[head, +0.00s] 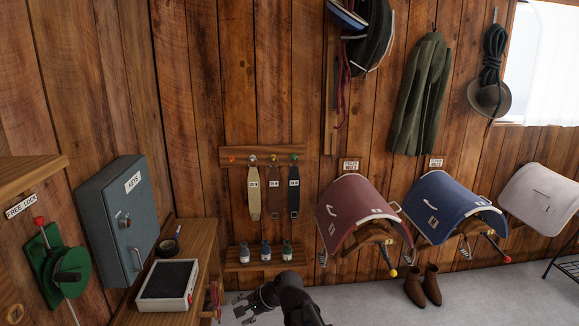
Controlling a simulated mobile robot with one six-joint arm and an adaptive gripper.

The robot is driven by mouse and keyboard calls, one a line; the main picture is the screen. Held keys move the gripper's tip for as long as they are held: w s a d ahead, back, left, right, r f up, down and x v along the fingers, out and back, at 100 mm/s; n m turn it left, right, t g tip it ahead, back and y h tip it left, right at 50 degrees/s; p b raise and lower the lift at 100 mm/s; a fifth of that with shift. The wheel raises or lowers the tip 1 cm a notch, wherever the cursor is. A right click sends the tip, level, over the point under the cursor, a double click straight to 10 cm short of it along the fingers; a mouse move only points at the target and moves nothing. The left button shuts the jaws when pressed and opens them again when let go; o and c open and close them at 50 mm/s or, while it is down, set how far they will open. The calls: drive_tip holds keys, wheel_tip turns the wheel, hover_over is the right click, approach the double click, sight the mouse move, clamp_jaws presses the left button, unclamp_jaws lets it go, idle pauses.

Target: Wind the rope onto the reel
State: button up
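A green reel (70,272) with a dark knob is mounted on the wall at the far left. A red-tipped lever (40,222) stands at its top left, under a label (21,206) reading "FREE LOCK". A thin pale rope (70,311) runs down from the reel and leaves the picture at the bottom. How much rope is on the reel cannot be told. My gripper (242,306) is at the bottom centre, well to the right of the reel and apart from it. Its grey fingertips look spread, with nothing seen between them.
A grey key cabinet (118,220) juts out right of the reel. Below it a wooden bench (196,250) holds a framed dark tray (168,284). Strap hooks (262,157), saddle racks (360,210) and brown boots (424,287) are further right.

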drive_tip(key=s+d+f+n+h, duration=0.2)
drive_tip(key=s+d+h, duration=0.1)
drive_tip(key=d, duration=0.7)
drive_tip(key=s+d+f+n+g+h, duration=0.1)
drive_tip(key=s+d+f+n+h, duration=0.1)
drive_tip(key=d, duration=0.8)
drive_tip(key=s+d+f+n+g+h, duration=0.1)
drive_tip(key=s+d+f+n+h, duration=0.1)
drive_tip(key=d, duration=0.8)
drive_tip(key=shift+s+d+n+h, duration=0.2)
drive_tip(key=shift+s+n+h, duration=0.7)
drive_tip(key=shift+s+n, duration=0.1)
drive_tip(key=shift+w+a, duration=0.1)
